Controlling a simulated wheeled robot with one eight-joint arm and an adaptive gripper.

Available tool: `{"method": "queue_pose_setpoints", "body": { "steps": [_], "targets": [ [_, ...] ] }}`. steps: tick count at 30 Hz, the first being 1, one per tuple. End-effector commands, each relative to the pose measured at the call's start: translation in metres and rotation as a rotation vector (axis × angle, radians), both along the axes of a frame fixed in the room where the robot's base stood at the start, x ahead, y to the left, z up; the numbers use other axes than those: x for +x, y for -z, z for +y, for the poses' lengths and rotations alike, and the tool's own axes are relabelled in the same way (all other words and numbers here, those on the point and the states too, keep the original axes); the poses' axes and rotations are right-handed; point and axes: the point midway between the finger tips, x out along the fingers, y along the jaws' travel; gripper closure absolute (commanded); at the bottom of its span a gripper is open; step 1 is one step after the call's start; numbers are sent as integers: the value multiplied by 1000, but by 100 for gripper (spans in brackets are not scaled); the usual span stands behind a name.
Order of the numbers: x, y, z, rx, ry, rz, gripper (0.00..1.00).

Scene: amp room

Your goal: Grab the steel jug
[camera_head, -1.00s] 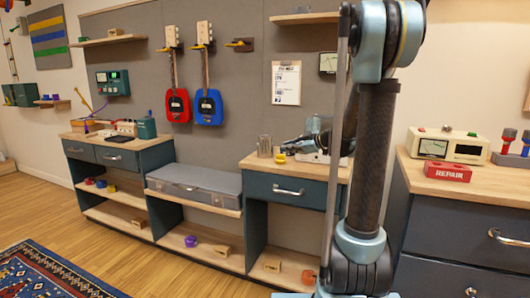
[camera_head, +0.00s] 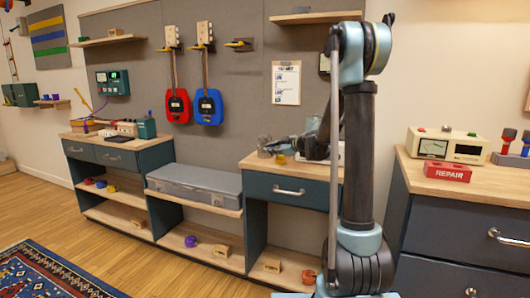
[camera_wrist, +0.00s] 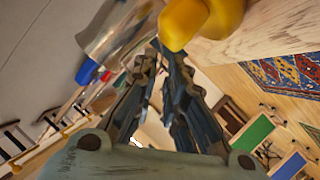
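The steel jug (camera_head: 264,143) is a small shiny metal vessel near the left end of the middle cabinet's wooden top. In the wrist view a shiny metal body (camera_wrist: 112,28), apparently the jug, is at the upper left, beyond the left fingertip and not clearly between the fingers. My gripper (camera_head: 280,148) is low over the top, just right of the jug and partly hard to make out. In the wrist view my gripper (camera_wrist: 162,58) has its two dark fingers apart, with a narrow gap and nothing seen held. Contact with the jug cannot be told.
A yellow object (camera_head: 281,159) sits close by on the cabinet top (camera_head: 255,164); it is also beside the fingertips in the wrist view (camera_wrist: 200,18). A grey case (camera_head: 195,182) lies on the lower bench to the left. A red REPAIR block (camera_head: 447,172) is on the right cabinet.

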Motion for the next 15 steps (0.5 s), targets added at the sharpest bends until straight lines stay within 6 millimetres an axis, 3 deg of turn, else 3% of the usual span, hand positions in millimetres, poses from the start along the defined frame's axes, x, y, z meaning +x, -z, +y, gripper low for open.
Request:
{"method": "queue_pose_setpoints", "body": {
  "steps": [8,15],
  "targets": [
    [8,4,11,1,-1,0,88],
    [26,14,36,1,-1,0,88]
  ]
}}
